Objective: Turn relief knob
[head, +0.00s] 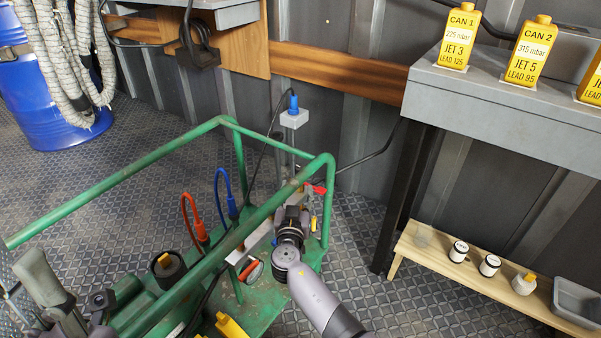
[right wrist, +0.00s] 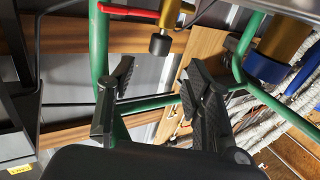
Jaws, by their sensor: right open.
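A black knob (right wrist: 160,45) on a brass-coloured stem, which I take for the relief knob, shows near the top of the right wrist view, beside a red lever (right wrist: 130,12). The red lever also shows in the head view (head: 318,188), at the cart's far right corner. My right gripper (head: 292,214) is over that corner and hides what lies behind it. In the right wrist view its fingers (right wrist: 158,75) are spread and empty, with the knob apart from them, beyond the gap. My left gripper (head: 80,312) is partly visible at lower left; its jaws are unclear.
The green cart rail (head: 265,210) runs close to my right gripper. A grey bench (head: 510,110) with yellow cans and a low wooden shelf (head: 420,247) are to the right.

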